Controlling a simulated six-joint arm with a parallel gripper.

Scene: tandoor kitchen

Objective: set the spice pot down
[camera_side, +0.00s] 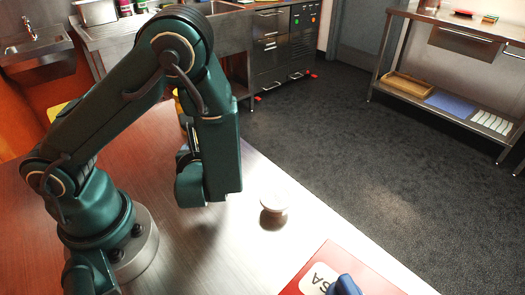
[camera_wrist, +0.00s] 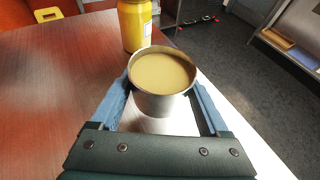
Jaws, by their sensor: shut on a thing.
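The spice pot (camera_wrist: 163,104) is a round metal cup filled almost to the rim with a smooth tan content. In the wrist view it stands upright between the blue fingers of my gripper (camera_wrist: 163,108), which are shut on its sides. Its base is hidden, and I cannot tell whether it touches the table.
A yellow jar (camera_wrist: 134,25) stands just beyond the pot. The steel table's (camera_side: 180,250) right edge is near, with dark carpet beyond. A small pale cup (camera_side: 274,203) and a red board (camera_side: 322,262) with a blue item (camera_side: 346,285) are nearer the side camera.

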